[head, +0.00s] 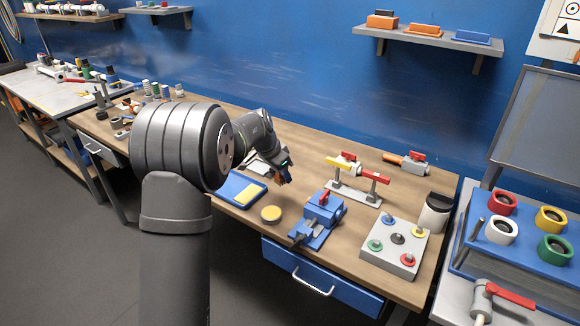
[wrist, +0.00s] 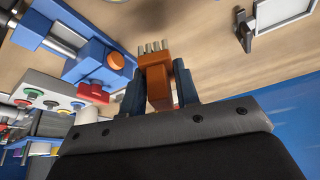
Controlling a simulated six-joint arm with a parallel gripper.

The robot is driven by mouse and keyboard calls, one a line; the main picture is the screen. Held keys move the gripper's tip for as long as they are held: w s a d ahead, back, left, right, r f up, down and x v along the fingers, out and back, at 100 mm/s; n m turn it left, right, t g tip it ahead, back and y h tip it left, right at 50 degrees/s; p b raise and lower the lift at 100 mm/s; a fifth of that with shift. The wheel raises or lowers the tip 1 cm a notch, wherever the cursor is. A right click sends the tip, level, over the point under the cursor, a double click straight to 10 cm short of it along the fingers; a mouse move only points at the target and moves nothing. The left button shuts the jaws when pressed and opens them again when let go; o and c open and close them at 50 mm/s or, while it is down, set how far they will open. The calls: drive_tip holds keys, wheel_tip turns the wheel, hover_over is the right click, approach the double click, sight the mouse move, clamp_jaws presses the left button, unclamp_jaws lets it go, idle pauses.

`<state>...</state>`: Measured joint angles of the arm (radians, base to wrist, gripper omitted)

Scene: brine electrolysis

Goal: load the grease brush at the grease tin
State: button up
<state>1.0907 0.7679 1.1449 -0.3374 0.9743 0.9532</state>
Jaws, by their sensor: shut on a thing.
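My gripper (head: 284,179) is above the bench, behind and slightly right of the grease tin in the head view. In the wrist view my gripper (wrist: 158,82) is shut on the grease brush (wrist: 157,78), with its orange body between the dark blue fingers. The brush's pale bristle tufts point away from the jaws and look apart from any surface. The grease tin (head: 270,213) is a low round tin with a yellow top, standing on the bench near its front edge. I cannot make out the tin in the wrist view.
A blue vise (head: 318,222) stands right of the tin; it also shows in the wrist view (wrist: 92,62). A blue tray (head: 226,188) with a yellow pad lies left. A grey panel with coloured knobs (head: 382,262) and a valve stand (head: 350,193) are further right.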

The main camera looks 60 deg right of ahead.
sight(276, 212)
drive_tip(key=a+m, duration=0.1)
drive_tip(key=a, duration=0.1)
drive_tip(key=a+m+g, duration=0.1)
drive_tip(key=a+m, duration=0.1)
drive_tip(key=a+m+y, duration=0.1)
drive_tip(key=a+m, duration=0.1)
drive_tip(key=a, duration=0.1)
drive_tip(key=shift+s+f+g, duration=0.25)
drive_tip(key=shift+f+g, duration=0.15)
drive_tip(key=shift+f, duration=2.65)
drive_tip(key=shift+f, duration=0.6)
wheel_tip(276, 212, up, 7)
idle(0.3)
